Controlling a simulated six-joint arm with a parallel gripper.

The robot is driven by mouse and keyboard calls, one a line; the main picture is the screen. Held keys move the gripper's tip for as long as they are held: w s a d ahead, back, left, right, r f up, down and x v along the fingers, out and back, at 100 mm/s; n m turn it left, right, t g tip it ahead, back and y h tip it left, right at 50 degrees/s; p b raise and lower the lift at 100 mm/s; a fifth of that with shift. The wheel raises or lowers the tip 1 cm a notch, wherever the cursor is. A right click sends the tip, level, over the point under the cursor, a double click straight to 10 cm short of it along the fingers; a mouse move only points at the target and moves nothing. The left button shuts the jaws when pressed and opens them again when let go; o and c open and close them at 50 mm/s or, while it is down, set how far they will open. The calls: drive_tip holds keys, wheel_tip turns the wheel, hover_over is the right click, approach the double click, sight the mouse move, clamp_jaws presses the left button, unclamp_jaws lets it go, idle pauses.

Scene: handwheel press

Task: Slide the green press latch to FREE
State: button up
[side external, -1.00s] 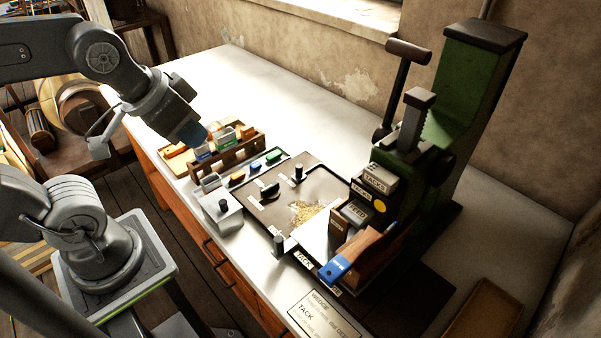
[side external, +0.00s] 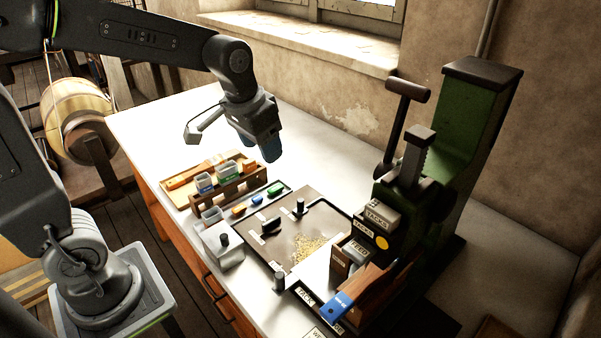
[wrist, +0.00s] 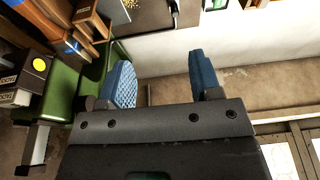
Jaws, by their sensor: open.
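The green press (side external: 462,125) stands at the right of the bench, with a dark T-shaped handle (side external: 408,90) at its front. Part of the press's green body shows at the left of the wrist view (wrist: 65,88). I cannot make out a separate green latch on it. My gripper (side external: 266,152) is in the air over the back left of the bench, pointing down, well away from the press. In the wrist view its two blue fingers stand apart with nothing between them (wrist: 162,80).
A dark tray (side external: 325,225) with yellow bits lies before the press. Left of it are a wooden rack (side external: 230,190) with bins, several coloured pieces and a grey box (side external: 222,245). A brown block with a blue end (side external: 337,306) lies at the front.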

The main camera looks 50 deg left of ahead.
sight(300, 200)
drive_tip(key=o, duration=0.3)
drive_tip(key=w+a+f+g, duration=0.1)
drive_tip(key=w+f, duration=0.3)
drive_tip(key=w, duration=0.2)
drive_tip(key=shift+f, duration=0.35)
drive_tip(key=w+f, duration=0.2)
drive_tip(key=f, duration=0.1)
drive_tip(key=w+a+f+g, duration=0.1)
drive_tip(key=w+f, duration=0.1)
drive_tip(key=f, duration=0.1)
drive_tip(key=w+a+f+g, duration=0.1)
drive_tip(key=w+f, duration=0.1)
drive_tip(key=f, duration=0.1)
drive_tip(key=shift+w+f, duration=0.2)
drive_tip(key=shift+f, duration=0.15)
wheel_tip(300, 200, down, 10)
drive_tip(key=shift+f, duration=0.1)
drive_tip(key=shift+a, duration=0.1)
drive_tip(key=c, duration=1.3)
